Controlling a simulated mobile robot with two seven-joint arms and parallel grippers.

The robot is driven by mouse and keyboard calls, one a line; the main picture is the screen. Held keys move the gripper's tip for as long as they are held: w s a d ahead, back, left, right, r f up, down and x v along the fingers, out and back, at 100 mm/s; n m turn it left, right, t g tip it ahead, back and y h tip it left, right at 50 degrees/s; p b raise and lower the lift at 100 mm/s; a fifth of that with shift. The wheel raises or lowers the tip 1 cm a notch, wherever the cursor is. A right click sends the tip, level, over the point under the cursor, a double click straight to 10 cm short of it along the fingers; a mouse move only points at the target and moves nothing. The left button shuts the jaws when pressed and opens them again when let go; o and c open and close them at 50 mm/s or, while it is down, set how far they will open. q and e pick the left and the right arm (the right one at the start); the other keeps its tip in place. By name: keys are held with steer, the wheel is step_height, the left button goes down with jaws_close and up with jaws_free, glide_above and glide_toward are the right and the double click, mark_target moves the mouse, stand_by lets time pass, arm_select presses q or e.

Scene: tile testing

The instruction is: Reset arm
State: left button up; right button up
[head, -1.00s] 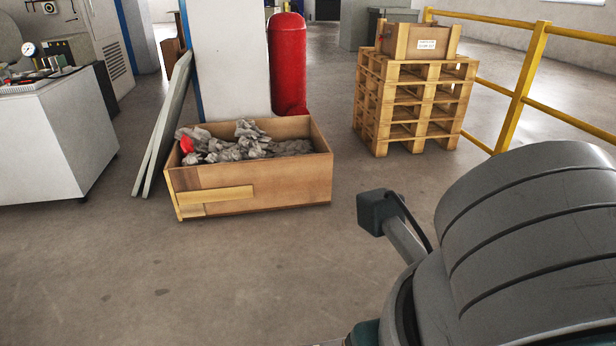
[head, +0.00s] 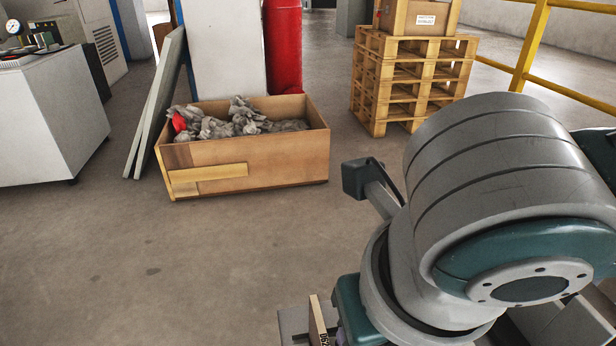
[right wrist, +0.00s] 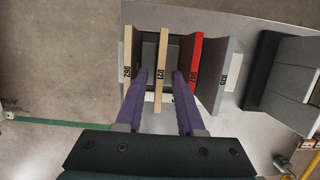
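In the right wrist view my right gripper (right wrist: 161,78) has its two purple fingers apart. A beige tile marked 021 (right wrist: 161,60) stands on edge between them, with a gap visible on each side. A beige tile marked 062 (right wrist: 132,50) stands left of the fingers. A red tile (right wrist: 194,58) and a grey tile (right wrist: 218,75) stand to the right. In the head view my right arm (head: 480,210) fills the lower right, and a tile edge (head: 318,322) shows at the bottom. My left gripper is not in view.
A wooden crate (head: 250,168) with crumpled grey paper and a red piece stands on the floor ahead. Pallets (head: 410,85) are stacked behind, beside a yellow railing (head: 530,45). A white cabinet (head: 50,130) stands left. The floor at front left is clear.

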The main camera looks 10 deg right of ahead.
steer(key=shift+w+f, duration=0.1)
steer(key=shift+f, duration=0.3)
steer(key=shift+c, duration=0.4)
jaws_close()
steer(key=shift+r, duration=0.1)
stand_by(0.9)
